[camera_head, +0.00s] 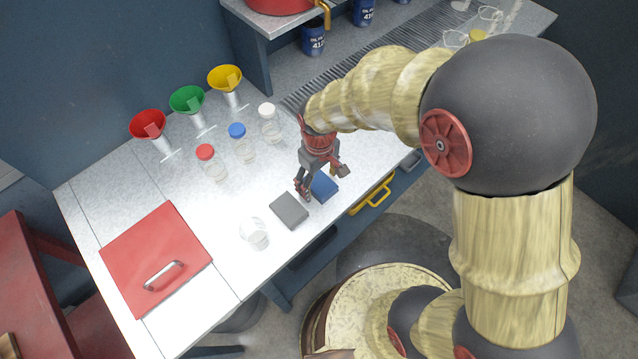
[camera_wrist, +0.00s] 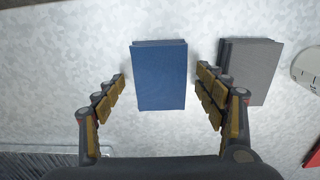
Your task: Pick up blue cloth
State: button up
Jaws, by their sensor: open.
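The blue cloth (camera_head: 324,187) is a small folded rectangular stack on the white worktop, near its front edge. In the wrist view the blue cloth (camera_wrist: 160,76) lies between the two fingers, with gaps on both sides. My gripper (camera_head: 303,190) is over the worktop beside and partly in front of the cloth. In the wrist view my gripper (camera_wrist: 161,80) is open and empty, its fingers spread wider than the cloth. A grey cloth (camera_head: 289,210) lies next to the blue one, and in the wrist view the grey cloth (camera_wrist: 252,72) is just outside the right finger.
A clear beaker (camera_head: 254,234) stands left of the grey cloth. A red panel with a handle (camera_head: 150,255) lies at the left. Bottles with red (camera_head: 206,152), blue (camera_head: 237,131) and white (camera_head: 266,110) caps and funnels (camera_head: 187,99) stand behind.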

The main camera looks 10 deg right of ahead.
aim_at(319, 184)
jog(key=shift+c, duration=1.1)
jog(key=c, duration=1)
jog(key=shift+r, duration=0.15)
jog(key=shift+r, duration=0.3)
jog(key=r+p, duration=0.2)
jog(key=r, duration=0.1)
jog(key=shift+s+r, duration=0.3)
jog(key=shift+s, duration=0.05)
jog(key=shift+s+d+r+p, duration=0.15)
jog(key=shift+s+r+p, duration=0.5)
jog(key=shift+s+r, duration=1.2)
jog(key=shift+s+d+r+p, duration=0.2)
jog(key=shift+s+r+p, duration=0.6)
jog(key=shift+s, duration=1.8)
jog(key=shift+s+d+r+p, duration=0.15)
jog(key=shift+s+r+p, duration=0.3)
jog(key=shift+s+r, duration=1.5)
